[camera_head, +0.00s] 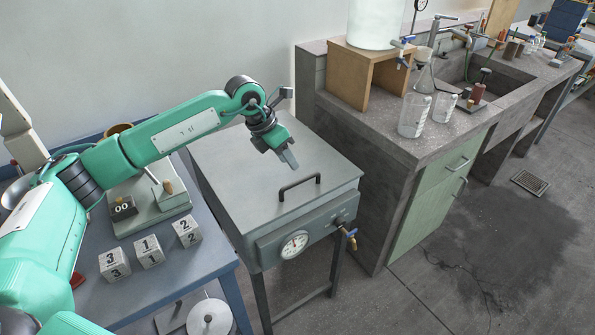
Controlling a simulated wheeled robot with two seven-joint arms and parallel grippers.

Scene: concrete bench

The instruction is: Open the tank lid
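The tank (225,205) is a grey metal box on legs in the middle of the head view. Its flat grey lid (235,165) lies closed on top, with a black bar handle (300,185) near the front edge. My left gripper (291,161) hangs over the lid, behind the handle and apart from it. Its grey fingertips point down towards the handle. From this angle I cannot tell whether the fingers are apart or together. My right gripper is not in view.
A blue table with numbered blocks (150,252) stands to the left. A concrete bench with beakers (414,115) stands close on the right. Free floor lies in front.

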